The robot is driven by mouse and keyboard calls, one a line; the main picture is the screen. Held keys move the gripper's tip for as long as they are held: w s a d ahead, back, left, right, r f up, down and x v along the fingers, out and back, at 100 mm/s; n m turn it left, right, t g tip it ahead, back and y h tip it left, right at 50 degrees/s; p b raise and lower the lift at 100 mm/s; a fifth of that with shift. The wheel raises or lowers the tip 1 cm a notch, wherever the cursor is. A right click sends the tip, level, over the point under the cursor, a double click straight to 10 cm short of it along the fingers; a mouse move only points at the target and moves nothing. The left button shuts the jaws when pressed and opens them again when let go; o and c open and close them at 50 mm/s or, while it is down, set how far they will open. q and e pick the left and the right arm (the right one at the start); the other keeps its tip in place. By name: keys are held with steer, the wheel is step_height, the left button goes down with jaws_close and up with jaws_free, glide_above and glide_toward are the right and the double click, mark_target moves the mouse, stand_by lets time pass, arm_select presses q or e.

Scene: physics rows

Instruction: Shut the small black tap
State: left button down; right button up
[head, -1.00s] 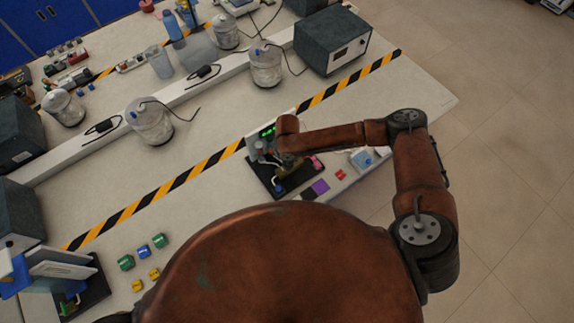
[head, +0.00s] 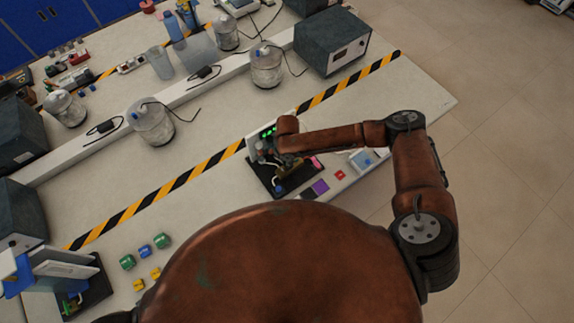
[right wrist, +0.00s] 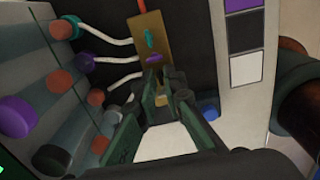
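A tap stand with a black base (head: 258,174) stands near the front edge of the bench in the head view. My right gripper (right wrist: 161,92) reaches down over it. In the right wrist view, its two fingers are a little apart at a brass block (right wrist: 151,35). I cannot make out the small black tap; dark parts around the fingertips blend together. Whether the fingers touch a tap cannot be told. My left gripper is not in view.
In the right wrist view, coloured knobs (right wrist: 17,116) and white hoses (right wrist: 118,80) are close on the left. A strip of coloured squares (right wrist: 245,70) is on the right. Small coloured blocks (head: 145,251) lie farther left on the bench.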

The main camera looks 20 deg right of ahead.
jaws_close()
steer(key=m+p, duration=0.5)
steer(key=p, duration=0.1)
steer(key=shift+s+r+m, duration=0.1)
steer(key=shift+r+m, duration=0.15)
steer(key=shift+m, duration=0.15)
steer(key=shift+f+m, duration=0.1)
steer(key=shift+m, duration=0.3)
steer(key=shift+f, duration=0.15)
